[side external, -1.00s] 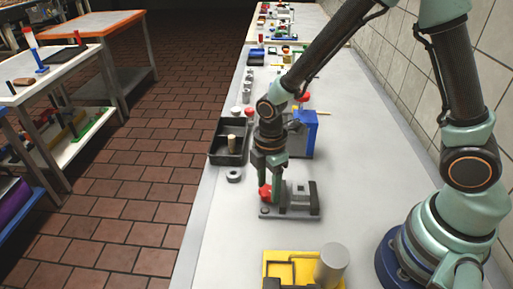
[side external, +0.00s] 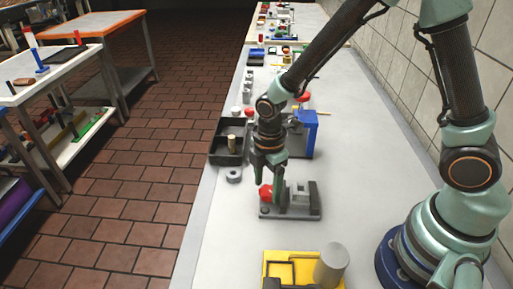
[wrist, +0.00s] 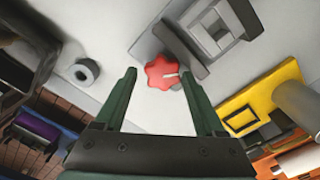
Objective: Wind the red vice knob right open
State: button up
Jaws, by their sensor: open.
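The red vice knob (wrist: 161,72) is star-shaped with a white mark and sits at the end of the grey vice (wrist: 208,32). In the side external view, the knob (side external: 265,192) is at the left end of the vice (side external: 300,200), which rests on the bench. My gripper (wrist: 158,80) is open, with one green finger on each side of the knob in the wrist view and a gap to each finger. In the side external view, my gripper (side external: 266,184) points down at the knob and partly overlaps it. I cannot tell whether a finger touches it.
A black tray (side external: 215,158) with a wooden peg stands behind to the left, with a grey ring (side external: 233,175) near it. A blue block (side external: 307,135) stands behind the vice. A yellow fixture (side external: 275,262) with a grey cylinder (side external: 331,265) is in front.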

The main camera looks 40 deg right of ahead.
aim_at(267, 189)
jog(key=shift+r, duration=4)
jog(key=shift+r, duration=0.1)
jog(key=f+m, duration=0.3)
jog(key=f, duration=0.1)
jog(key=f+m, duration=0.3)
jog(key=f, duration=0.1)
jog(key=shift+s+d+f, duration=0.1)
jog(key=shift+s+f, duration=0.1)
jog(key=shift+f, duration=0.1)
jog(key=shift+c, duration=0.3)
grip_shut()
jog(key=c, duration=1.3)
grip_release()
jog(key=shift+n, duration=2.2)
